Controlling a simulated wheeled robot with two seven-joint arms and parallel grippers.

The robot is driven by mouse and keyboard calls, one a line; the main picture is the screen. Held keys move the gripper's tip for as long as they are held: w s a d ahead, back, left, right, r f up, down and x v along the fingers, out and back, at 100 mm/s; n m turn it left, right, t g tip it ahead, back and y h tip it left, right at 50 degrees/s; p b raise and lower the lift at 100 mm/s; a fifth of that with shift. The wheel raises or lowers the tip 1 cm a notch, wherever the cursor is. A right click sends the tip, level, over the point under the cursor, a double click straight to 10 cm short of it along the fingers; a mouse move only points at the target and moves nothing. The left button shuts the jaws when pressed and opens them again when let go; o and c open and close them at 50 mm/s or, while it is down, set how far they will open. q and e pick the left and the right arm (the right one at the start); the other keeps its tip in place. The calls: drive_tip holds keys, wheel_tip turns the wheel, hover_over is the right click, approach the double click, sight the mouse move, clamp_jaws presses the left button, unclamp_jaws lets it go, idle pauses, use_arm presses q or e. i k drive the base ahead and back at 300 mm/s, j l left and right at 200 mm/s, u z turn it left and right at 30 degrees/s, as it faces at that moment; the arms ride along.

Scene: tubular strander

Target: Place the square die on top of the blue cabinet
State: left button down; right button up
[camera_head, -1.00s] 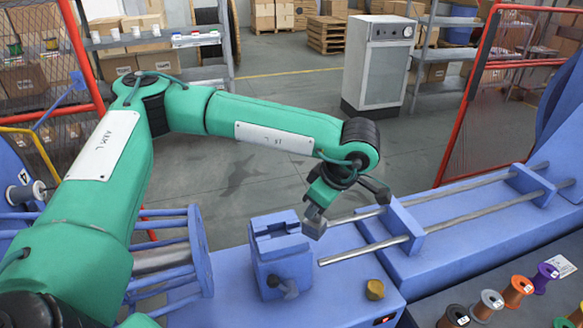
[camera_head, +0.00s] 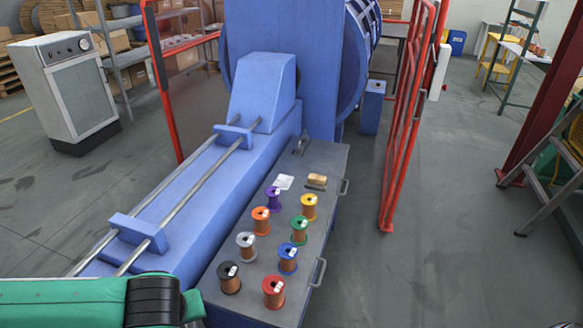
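A blue cabinet with a grey top (camera_head: 262,290) stands at the centre, beside the blue machine bed, with handles on its right side. Several coloured wire spools stand on it, among them a red spool (camera_head: 273,291) and a yellow spool (camera_head: 309,206). I cannot pick out the square die in the current view. A green and black part of my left arm shows at the bottom left; its gripper is out of view. My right gripper is not in view.
Two rods (camera_head: 190,185) run along the machine bed. A red mesh guard (camera_head: 405,120) stands at the right. Open floor lies right of the cabinet.

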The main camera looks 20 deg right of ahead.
sight(326, 157)
drive_tip(key=i+l, duration=0.1)
drive_tip(key=l, duration=0.45)
drive_tip(key=i+l, duration=0.1)
drive_tip(key=l, duration=0.5)
drive_tip(key=i+l, duration=0.1)
drive_tip(key=l, duration=0.45)
drive_tip(key=i+l, duration=0.1)
drive_tip(key=l, duration=0.45)
drive_tip(key=i+l, duration=0.3)
drive_tip(key=l, duration=0.2)
drive_tip(key=i+l, duration=0.3)
drive_tip(key=l, duration=0.2)
drive_tip(key=i+l, duration=0.55)
drive_tip(key=i, duration=0.35)
drive_tip(key=i+l+z, duration=0.1)
drive_tip(key=i, duration=0.45)
